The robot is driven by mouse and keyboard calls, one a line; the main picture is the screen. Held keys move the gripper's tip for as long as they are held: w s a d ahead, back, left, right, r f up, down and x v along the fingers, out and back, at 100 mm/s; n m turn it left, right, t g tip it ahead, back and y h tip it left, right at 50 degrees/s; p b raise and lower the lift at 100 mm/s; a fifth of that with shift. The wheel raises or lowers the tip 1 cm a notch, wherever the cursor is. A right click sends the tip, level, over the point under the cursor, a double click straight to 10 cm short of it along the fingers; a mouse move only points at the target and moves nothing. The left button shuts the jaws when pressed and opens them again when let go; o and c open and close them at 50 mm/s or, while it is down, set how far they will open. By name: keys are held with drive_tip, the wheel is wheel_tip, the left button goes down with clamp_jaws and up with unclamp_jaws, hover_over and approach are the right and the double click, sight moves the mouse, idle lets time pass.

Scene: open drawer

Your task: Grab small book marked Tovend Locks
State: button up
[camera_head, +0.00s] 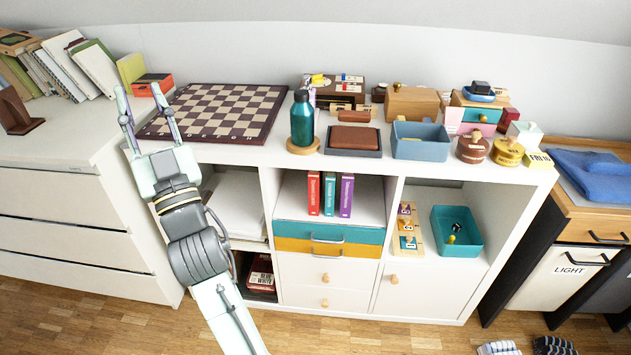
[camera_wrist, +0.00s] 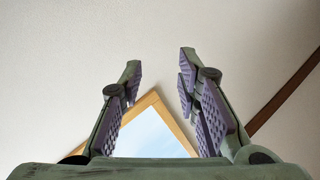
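Three small upright books stand together in the middle open compartment of the white shelf unit: a red book (camera_head: 313,193), a teal book (camera_head: 329,194) and a purple book (camera_head: 346,196). Their spines carry lettering too small to read, so I cannot tell which, if any, is marked Tovend Locks. My gripper (camera_head: 139,92) is raised at the left, up and left of these books and in front of the chessboard's left edge in the picture. Its two fingers are apart with nothing between them. The wrist view also shows the open gripper (camera_wrist: 160,65), facing the wall and a wood-framed window.
The chessboard (camera_head: 222,112), teal bottle (camera_head: 302,118) and blue-grey bin (camera_head: 420,141) are on the unit's top. Teal and yellow drawers (camera_head: 330,238) sit below the books. A teal bin (camera_head: 457,231) stands in the right compartment. More books (camera_head: 72,65) lean at the far left.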

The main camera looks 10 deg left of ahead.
drive_tip(key=w+d+f+m+h, duration=0.2)
drive_tip(key=w+d+f+h, duration=0.25)
drive_tip(key=w+f, duration=0.2)
drive_tip(key=w+d+f+m+h, duration=0.2)
drive_tip(key=w+d+f+h, duration=0.1)
drive_tip(key=w+f+h, duration=0.4)
drive_tip(key=m+g+h+p, duration=0.1)
drive_tip(key=m+g+h, duration=0.15)
drive_tip(key=h, duration=0.25)
approach(313, 177)
drive_tip(key=w+f, duration=0.1)
drive_tip(key=w, duration=0.1)
drive_tip(key=shift+m+t, duration=0.35)
drive_tip(key=shift+m, duration=0.1)
drive_tip(key=w+p, duration=0.1)
drive_tip(key=w, duration=0.3)
drive_tip(key=shift+w+f, duration=0.1)
drive_tip(key=shift+w, duration=0.1)
drive_tip(key=w, duration=0.1)
drive_tip(key=w+p, duration=0.1)
drive_tip(key=w, duration=0.1)
drive_tip(key=w+p, duration=0.1)
drive_tip(key=shift+w+a+r, duration=0.3)
drive_tip(key=shift+w, duration=0.1)
drive_tip(key=shift+w+f, duration=0.1)
drive_tip(key=shift+w, duration=0.35)
drive_tip(key=shift+c, duration=0.6)
clamp_jaws()
